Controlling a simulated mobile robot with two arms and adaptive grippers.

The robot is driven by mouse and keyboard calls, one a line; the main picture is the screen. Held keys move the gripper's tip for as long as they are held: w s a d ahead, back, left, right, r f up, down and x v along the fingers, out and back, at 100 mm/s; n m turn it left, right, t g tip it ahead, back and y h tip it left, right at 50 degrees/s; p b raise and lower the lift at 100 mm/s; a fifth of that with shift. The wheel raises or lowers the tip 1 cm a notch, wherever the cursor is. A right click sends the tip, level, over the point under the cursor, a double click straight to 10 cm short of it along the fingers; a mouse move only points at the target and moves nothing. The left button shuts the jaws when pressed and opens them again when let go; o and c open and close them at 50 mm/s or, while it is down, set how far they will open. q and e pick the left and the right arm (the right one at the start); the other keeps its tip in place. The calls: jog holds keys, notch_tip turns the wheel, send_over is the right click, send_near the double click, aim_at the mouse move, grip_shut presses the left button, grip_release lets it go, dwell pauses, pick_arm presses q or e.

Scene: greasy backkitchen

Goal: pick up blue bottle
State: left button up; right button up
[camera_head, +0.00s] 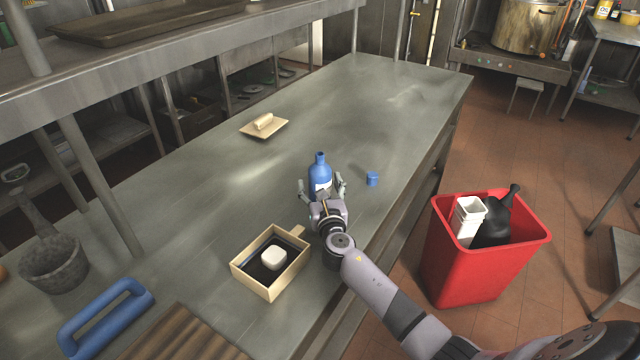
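The blue bottle (320,172) stands upright on the steel table, with a pale label low on its side. My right gripper (321,184) reaches in from the front right, its two fingers spread on either side of the bottle's body. They look open, with small gaps to the bottle. The gripper's palm hides the bottle's base. My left gripper is not in view.
A small blue cap (372,179) lies right of the bottle. A wooden box (270,292) holding a white block sits in front. A tan board (264,127) lies behind. A red bin (478,270) stands on the floor to the right. A shelf overhangs the left.

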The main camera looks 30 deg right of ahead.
jog(key=c, duration=1.3)
jog(key=shift+c, duration=0.6)
jog(key=shift+w+r, duration=0.1)
